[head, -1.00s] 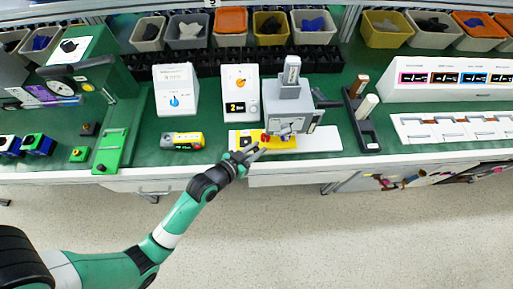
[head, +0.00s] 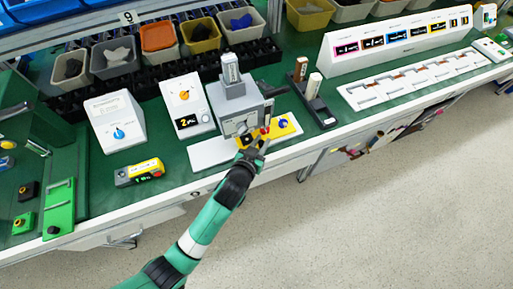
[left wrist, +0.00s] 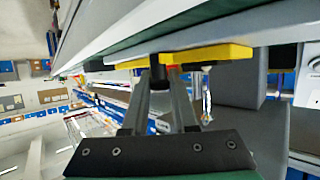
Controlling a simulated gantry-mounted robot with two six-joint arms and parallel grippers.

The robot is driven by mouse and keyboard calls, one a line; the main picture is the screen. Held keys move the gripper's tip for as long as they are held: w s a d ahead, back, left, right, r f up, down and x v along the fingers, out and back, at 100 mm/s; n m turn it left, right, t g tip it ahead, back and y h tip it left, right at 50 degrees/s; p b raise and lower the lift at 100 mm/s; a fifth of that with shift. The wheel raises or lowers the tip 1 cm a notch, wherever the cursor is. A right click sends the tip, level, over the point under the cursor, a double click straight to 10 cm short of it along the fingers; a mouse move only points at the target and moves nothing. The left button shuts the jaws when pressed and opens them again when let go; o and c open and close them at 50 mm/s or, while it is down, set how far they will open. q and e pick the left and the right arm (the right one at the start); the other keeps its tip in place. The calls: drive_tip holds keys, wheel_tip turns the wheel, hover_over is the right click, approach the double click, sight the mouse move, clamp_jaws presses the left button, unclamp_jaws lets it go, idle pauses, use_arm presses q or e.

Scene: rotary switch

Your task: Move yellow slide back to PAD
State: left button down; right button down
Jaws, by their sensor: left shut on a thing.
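The yellow slide (head: 272,132) is a flat plate low on the white base of a grey machine (head: 238,105), mostly to the right of the machine's column. It has a blue round spot (head: 284,123) at its right part and a dark mark toward its left. A small red part shows by the fingertips. My left gripper (head: 258,143) is at the slide's front edge, shut on the slide's small knob. In the left wrist view, the slide (left wrist: 215,53) spans above my fingers (left wrist: 165,85), with a dark part between them. My right gripper is not in view.
The white base (head: 210,152) is bare on the left. A yellow and grey control box (head: 139,172) and a dial unit (head: 187,104) stand to the left. A dark stand with upright handles (head: 317,100) is close on the right. The bench front edge runs below.

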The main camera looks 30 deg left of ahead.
use_arm(q)
drive_tip(key=c, duration=1.1)
unclamp_jaws()
drive_tip(key=shift+d+f, duration=0.1)
drive_tip(key=o, duration=0.4)
drive_tip(key=shift+w+d, duration=0.1)
drive_tip(key=shift+w, duration=0.05)
drive_tip(key=shift+s+r, duration=0.25)
drive_tip(key=p+v, duration=0.4)
drive_tip(key=v, duration=0.7)
drive_tip(key=shift+s+p, duration=0.1)
drive_tip(key=shift+p, duration=0.2)
